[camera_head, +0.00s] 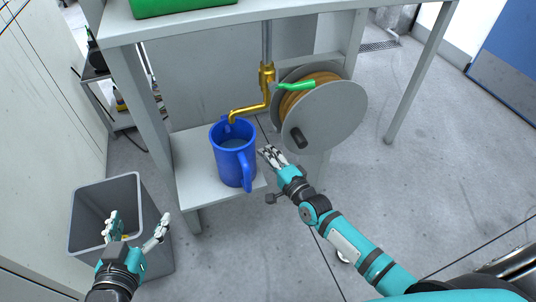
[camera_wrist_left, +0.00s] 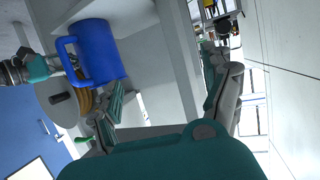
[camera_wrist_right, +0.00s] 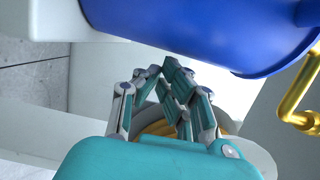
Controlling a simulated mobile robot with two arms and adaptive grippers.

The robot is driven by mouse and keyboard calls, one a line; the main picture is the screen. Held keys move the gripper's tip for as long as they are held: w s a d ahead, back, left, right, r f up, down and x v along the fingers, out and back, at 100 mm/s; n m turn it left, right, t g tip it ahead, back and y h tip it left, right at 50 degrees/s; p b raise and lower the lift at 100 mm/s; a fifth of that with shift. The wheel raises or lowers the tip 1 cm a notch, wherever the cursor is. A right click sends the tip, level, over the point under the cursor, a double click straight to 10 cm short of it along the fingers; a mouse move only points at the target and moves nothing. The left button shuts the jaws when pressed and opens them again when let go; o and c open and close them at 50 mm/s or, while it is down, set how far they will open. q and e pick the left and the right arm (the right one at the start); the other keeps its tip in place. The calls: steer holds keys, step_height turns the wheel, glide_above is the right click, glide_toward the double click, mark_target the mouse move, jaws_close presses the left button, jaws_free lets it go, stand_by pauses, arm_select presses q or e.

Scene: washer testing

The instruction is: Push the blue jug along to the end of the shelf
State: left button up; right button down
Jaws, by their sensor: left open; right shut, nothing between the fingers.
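The blue jug (camera_head: 233,154) stands upright on the low grey shelf (camera_head: 192,172), under the brass tap (camera_head: 249,110). Its handle faces the front. It also shows in the left wrist view (camera_wrist_left: 98,50) and close up in the right wrist view (camera_wrist_right: 215,30). My right gripper (camera_head: 268,153) is shut and empty, just right of the jug near its side; I cannot tell whether it touches. My left gripper (camera_head: 140,222) is open and empty, over the grey bin at the lower left, away from the jug.
The grey bin (camera_head: 80,200) stands on the floor left of the shelf. A hose reel (camera_head: 335,108) with a green-handled valve (camera_head: 297,86) is mounted right of the tap. A table leg (camera_head: 148,110) rises at the shelf's left. Bare shelf shows left of the jug.

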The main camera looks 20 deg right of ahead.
mark_target(252, 164)
steer(key=shift+a, duration=0.1)
steer(key=a+p, duration=0.1)
steer(key=a, duration=0.4)
steer(key=shift+s+a+r+p, duration=0.1)
steer(key=shift+a+r+p, duration=0.05)
steer(key=shift+a+p, duration=0.2)
steer(key=a, duration=0.6)
steer(key=shift+s+p, duration=0.1)
steer(key=shift+p, duration=0.2)
arm_select(q)
steer(key=s+a+f+g+y, duration=0.1)
steer(key=s+a+f+g, duration=0.2)
steer(key=s+f+g, duration=0.2)
step_height(252, 164, down, 2)
steer(key=shift+s+f+g+y, duration=0.15)
steer(key=shift+s+g+y, duration=0.25)
steer(key=shift+s, duration=0.8)
